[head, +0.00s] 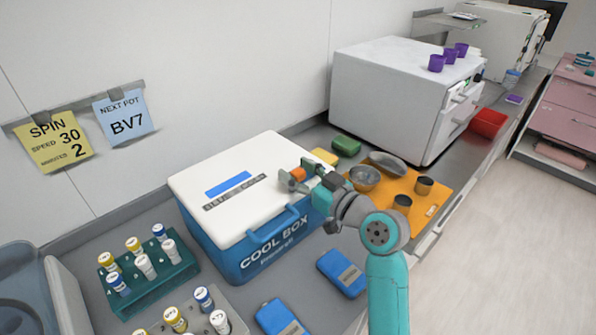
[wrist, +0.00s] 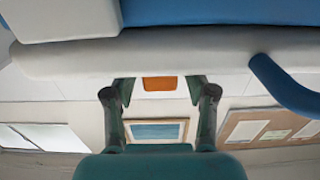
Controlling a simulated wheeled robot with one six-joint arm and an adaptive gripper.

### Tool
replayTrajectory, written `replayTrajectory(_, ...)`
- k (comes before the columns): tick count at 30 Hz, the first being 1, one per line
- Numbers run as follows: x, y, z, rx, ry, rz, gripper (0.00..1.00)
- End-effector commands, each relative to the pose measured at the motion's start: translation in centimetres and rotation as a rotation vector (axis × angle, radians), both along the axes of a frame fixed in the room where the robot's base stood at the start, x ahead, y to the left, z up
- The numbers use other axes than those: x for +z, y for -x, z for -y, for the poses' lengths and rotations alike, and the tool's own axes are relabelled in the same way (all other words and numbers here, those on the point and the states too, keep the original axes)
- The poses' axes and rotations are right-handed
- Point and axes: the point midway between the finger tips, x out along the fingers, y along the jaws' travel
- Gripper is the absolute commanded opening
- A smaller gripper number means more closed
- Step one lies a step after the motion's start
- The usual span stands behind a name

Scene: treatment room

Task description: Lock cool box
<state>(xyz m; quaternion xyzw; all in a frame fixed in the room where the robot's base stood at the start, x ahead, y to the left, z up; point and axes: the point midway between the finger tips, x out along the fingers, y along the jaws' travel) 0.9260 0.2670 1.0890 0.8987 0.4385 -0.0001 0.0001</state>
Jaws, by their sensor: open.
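The cool box (head: 270,238) is a blue box with a white lid (head: 222,172), standing on the counter with its lid down. A blue handle (head: 278,228) is on its front; it also shows at the right in the wrist view (wrist: 288,88). A small orange piece (head: 297,173), perhaps the latch, shows at the lid's right part. In the wrist view the orange piece (wrist: 160,84) lies between my spread fingers. My gripper (head: 296,183) is open and close to the lid's right edge. I cannot tell whether it touches the box.
Racks of capped vials (head: 150,275) stand left of the box. Blue packs (head: 342,272) lie in front of it. An orange board (head: 428,205) with metal cups and a bowl lies right of it. A white machine (head: 385,95) stands behind the board.

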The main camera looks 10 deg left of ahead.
Motion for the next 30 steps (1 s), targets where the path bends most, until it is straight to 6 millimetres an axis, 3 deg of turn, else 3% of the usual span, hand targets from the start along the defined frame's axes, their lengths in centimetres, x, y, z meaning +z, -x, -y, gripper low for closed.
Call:
replayTrajectory(7,0.0,0.0,0.0,0.000,0.000,0.000,0.54)
replayTrajectory(12,0.0,0.0,0.0,0.000,0.000,0.000,0.11)
replayTrajectory(14,0.0,0.0,0.0,0.000,0.000,0.000,0.00)
replayTrajectory(22,0.0,-0.5,0.4,-0.001,-0.001,-0.001,0.00)
replayTrajectory(30,0.1,-3.8,2.9,-0.001,-0.001,-0.001,0.00)
